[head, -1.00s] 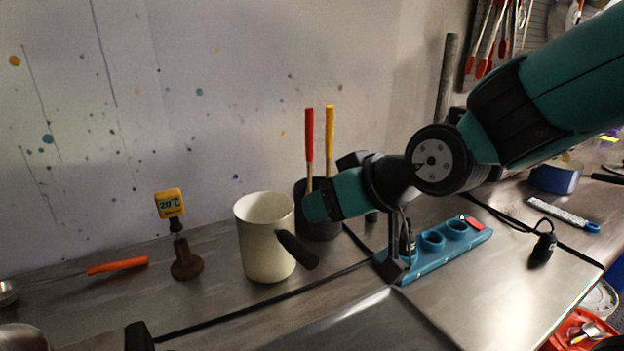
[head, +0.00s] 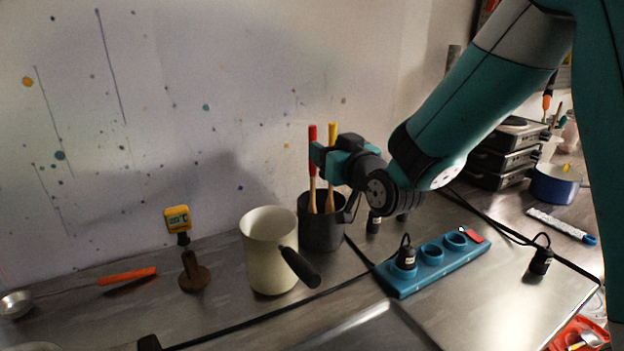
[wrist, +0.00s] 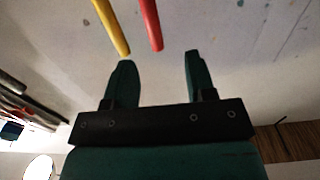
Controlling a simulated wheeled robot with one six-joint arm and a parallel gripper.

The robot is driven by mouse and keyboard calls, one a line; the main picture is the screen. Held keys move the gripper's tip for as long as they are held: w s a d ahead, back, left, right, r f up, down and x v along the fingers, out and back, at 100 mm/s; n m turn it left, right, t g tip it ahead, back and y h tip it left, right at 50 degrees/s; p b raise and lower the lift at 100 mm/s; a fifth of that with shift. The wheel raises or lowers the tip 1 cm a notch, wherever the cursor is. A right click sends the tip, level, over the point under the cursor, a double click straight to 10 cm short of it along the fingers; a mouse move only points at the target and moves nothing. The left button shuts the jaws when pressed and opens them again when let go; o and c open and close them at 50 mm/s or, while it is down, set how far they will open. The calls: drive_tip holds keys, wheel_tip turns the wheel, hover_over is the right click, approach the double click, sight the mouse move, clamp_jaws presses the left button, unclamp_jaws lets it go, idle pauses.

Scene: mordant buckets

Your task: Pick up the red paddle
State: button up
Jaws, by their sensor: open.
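The red paddle (head: 312,135) stands upright in a dark holder (head: 322,238), red handle up, with its wooden lower part going into the holder. A yellow-handled paddle (head: 332,150) stands just right of it. My gripper (head: 316,154) is open at the height of the handles, and a teal finger covers part of the red handle. In the wrist view the red handle (wrist: 150,22) ends between my two fingers (wrist: 160,58), left of midway. The yellow handle (wrist: 111,26) ends close to the left fingertip. I cannot tell whether either finger touches a handle.
A cream pitcher (head: 262,265) with a black handle stands left of the holder. A blue socket block (head: 435,262) with a black plug lies to the right. A yellow thermometer (head: 178,219) on a brown stand is further left. The spattered wall (head: 200,100) is close behind.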

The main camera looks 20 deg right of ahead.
sight(315, 139)
drive_tip(key=w, duration=0.2)
drive_tip(key=w+a+p, duration=0.1)
drive_tip(key=w, duration=0.1)
drive_tip(key=shift+w, duration=0.35)
drive_tip(key=w+p, duration=0.2)
drive_tip(key=w, duration=0.2)
drive_tip(key=shift+w+p, duration=0.15)
drive_tip(key=shift+p, duration=0.2)
drive_tip(key=shift+w+a+f, duration=0.1)
drive_tip(key=shift+w+a, duration=0.05)
drive_tip(key=shift+w, duration=0.35)
clamp_jaws()
